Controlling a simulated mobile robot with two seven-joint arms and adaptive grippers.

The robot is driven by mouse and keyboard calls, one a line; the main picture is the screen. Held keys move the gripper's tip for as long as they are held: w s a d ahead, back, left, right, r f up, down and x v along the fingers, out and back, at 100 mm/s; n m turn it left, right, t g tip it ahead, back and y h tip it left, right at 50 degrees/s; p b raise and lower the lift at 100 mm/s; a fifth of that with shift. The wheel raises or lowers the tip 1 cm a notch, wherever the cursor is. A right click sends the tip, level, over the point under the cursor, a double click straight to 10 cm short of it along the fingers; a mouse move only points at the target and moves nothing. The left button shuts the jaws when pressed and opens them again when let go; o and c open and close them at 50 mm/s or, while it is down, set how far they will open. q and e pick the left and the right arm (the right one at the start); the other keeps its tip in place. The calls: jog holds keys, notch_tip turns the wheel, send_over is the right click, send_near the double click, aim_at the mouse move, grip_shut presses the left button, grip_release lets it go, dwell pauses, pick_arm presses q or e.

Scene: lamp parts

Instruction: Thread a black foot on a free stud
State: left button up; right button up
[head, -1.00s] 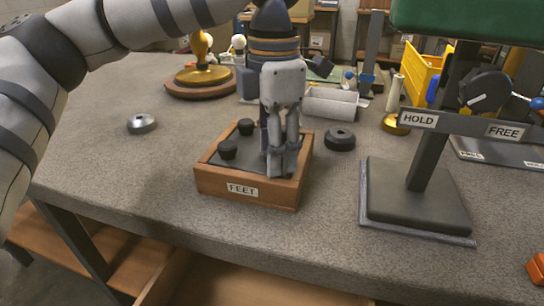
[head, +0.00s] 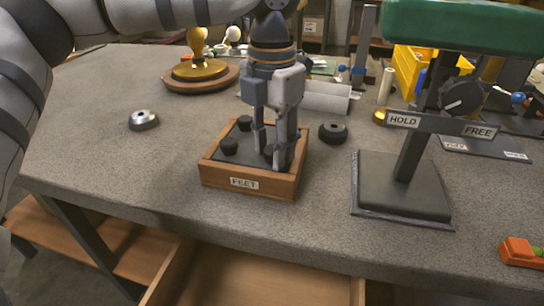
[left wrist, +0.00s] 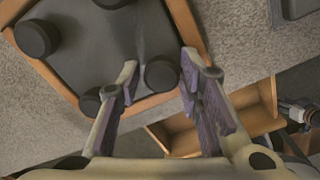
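The wooden box labelled FEET (head: 245,184) stands on the grey table and holds several black feet, two of them (head: 229,146) (head: 244,123) clear in the head view. My left gripper (head: 270,152) points down into the box's right part. In the left wrist view its fingers (left wrist: 160,64) are open, with a black foot (left wrist: 162,74) showing between the tips; I cannot tell whether they touch it. Another foot (left wrist: 36,38) lies apart at the upper left. I cannot make out a free stud.
A green part (head: 465,27) sits on a dark stand (head: 402,185) with a knob and HOLD and FREE labels. A brass-coloured part (head: 199,72) and yellow bin (head: 415,70) are behind.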

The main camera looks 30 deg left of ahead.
pick_arm(q)
grip_shut()
pick_arm(e)
jog(key=shift+r, duration=0.1)
pick_arm(q)
jog(key=shift+r+m, duration=0.15)
jog(key=shift+m, duration=0.15)
jog(key=shift+m+p, duration=0.65)
jog(key=shift+m, duration=0.25)
jog(key=o, duration=0.6)
grip_release()
jog(key=shift+f, duration=0.2)
jog(key=shift+o, duration=0.2)
pick_arm(e)
jog(key=shift+w+r, duration=0.55)
jog(key=shift+w, duration=0.05)
